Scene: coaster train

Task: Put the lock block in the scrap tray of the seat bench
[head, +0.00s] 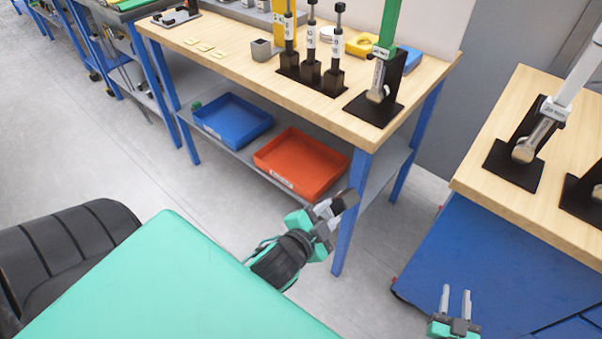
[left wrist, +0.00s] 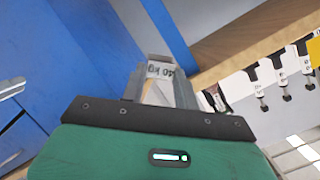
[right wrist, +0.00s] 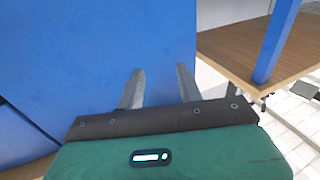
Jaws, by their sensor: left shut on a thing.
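My left gripper (head: 333,208) is shut on a small dark grey block, the lock block (head: 347,198), held in the air in front of the bench's lower shelf. The seat bench has a wooden top (head: 335,112) and blue legs. On its lower shelf are an orange-red tray (head: 265,165) and a blue tray (head: 205,125); their labels are too small to read. The held block is right of and nearer than the red tray. My right gripper (head: 455,300) is open and empty.
A blue bench leg (head: 347,225) stands right beside my left gripper. The shelf (head: 222,146) has a narrow bare strip between the trays. Black stands with upright tools (head: 375,108) stand on the bench top. A second bench with blue panels (head: 470,255) is at right.

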